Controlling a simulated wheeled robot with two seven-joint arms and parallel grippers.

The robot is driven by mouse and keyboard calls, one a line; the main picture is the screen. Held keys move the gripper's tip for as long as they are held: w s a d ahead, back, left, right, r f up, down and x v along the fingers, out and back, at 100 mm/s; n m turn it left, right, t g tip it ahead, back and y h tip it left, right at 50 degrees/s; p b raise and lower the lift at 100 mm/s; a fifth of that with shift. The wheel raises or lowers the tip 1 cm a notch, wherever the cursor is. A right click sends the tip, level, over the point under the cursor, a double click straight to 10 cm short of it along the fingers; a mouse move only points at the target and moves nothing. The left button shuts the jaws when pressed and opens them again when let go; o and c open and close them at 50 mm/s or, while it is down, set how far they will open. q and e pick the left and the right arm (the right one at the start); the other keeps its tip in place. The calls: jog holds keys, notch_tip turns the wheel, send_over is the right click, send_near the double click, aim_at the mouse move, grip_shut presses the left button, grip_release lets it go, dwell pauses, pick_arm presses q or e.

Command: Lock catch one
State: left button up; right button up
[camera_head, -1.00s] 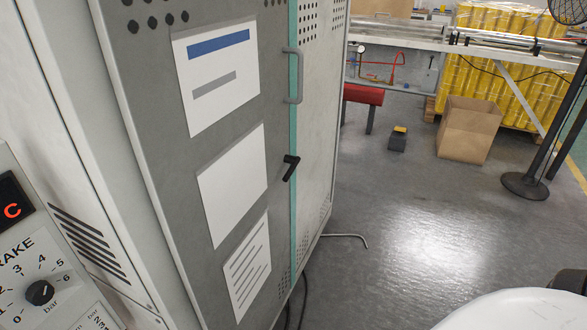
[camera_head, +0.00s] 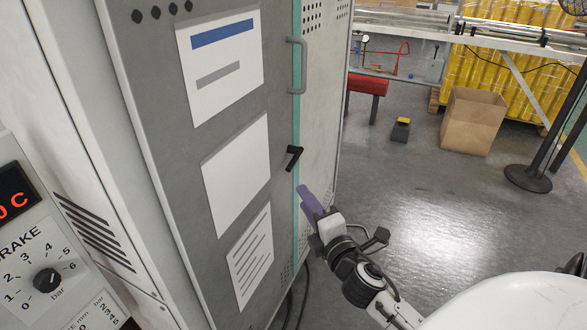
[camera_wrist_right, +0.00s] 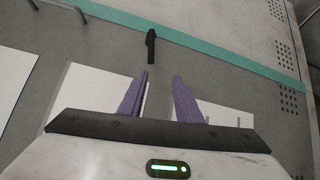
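A small black catch (camera_head: 293,157) sits on the grey cabinet door (camera_head: 150,90), at its right edge beside the teal strip (camera_head: 296,120). It also shows in the right wrist view, where the catch (camera_wrist_right: 151,46) lies beyond my fingertips. My right gripper (camera_head: 311,200) has purple fingers and is below the catch, apart from it. In the right wrist view the two fingers (camera_wrist_right: 160,76) stand apart with nothing between them, and the catch is roughly in line with the gap. My left gripper is in no view.
A grey bar handle (camera_head: 298,65) is above the catch. White sheets (camera_head: 237,163) are on the door. At left is a panel with a BRAKE knob (camera_head: 47,281). A cardboard box (camera_head: 472,120) and a black post base (camera_head: 528,178) stand on open floor to the right.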

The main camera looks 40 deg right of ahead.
aim_at(292, 168)
jog(key=shift+n+t+h, duration=0.3)
jog(key=shift+n, duration=0.2)
jog(key=x, duration=0.3)
jog(key=r+x, duration=0.1)
jog(key=x, duration=0.7)
jog(key=shift+d+r, duration=0.3)
jog(key=shift+r, duration=0.05)
grip_shut()
